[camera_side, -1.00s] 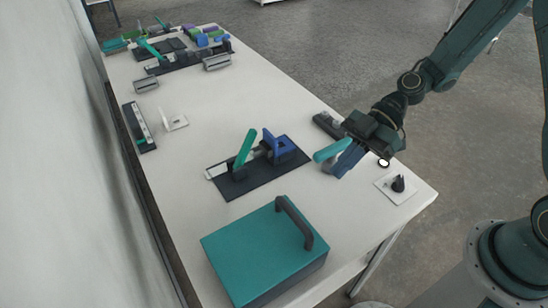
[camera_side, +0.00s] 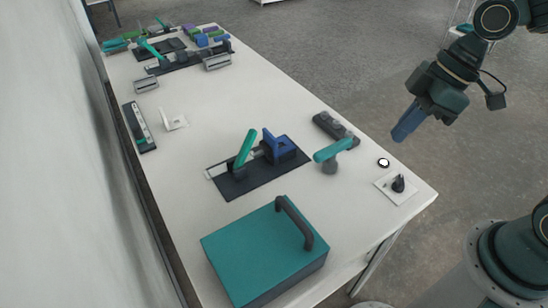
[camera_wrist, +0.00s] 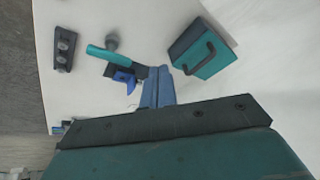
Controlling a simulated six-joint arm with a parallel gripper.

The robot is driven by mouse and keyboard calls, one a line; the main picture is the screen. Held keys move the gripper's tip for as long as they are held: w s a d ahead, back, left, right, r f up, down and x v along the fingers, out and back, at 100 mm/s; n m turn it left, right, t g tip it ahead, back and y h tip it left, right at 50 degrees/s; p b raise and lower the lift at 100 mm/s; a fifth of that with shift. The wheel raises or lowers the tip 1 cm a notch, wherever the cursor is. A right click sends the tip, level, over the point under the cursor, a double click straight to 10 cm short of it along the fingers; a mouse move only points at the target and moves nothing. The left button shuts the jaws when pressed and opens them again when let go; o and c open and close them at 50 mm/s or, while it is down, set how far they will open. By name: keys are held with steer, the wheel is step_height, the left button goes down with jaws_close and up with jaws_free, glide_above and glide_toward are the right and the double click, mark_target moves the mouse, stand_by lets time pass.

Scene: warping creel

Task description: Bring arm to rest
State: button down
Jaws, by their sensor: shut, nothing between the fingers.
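My gripper (camera_side: 408,124) is shut and empty, raised above the right edge of the table in the side view. Its blue fingers also show at the middle of the wrist view (camera_wrist: 157,90). It is apart from everything on the table. The nearest thing is a teal-handled tool on a grey round foot (camera_side: 332,151), standing to the gripper's left and below; it also shows in the wrist view (camera_wrist: 100,53).
A teal case (camera_side: 255,250) with a dark handle stands at the table's near end. A dark plate (camera_side: 235,186) bears a teal lever and a blue block. A dark slotted block (camera_side: 334,128) and a white card with a black piece (camera_side: 397,184) lie near the right edge.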

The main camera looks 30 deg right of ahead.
steer(key=s+d+r+m+t+h, duration=0.3)
steer(key=s+d+r+m, duration=0.4)
steer(key=s+m, duration=0.2)
steer(key=shift+r+m+t+h, duration=0.3)
steer(key=shift+r+h, duration=0.1)
stand_by(0.9)
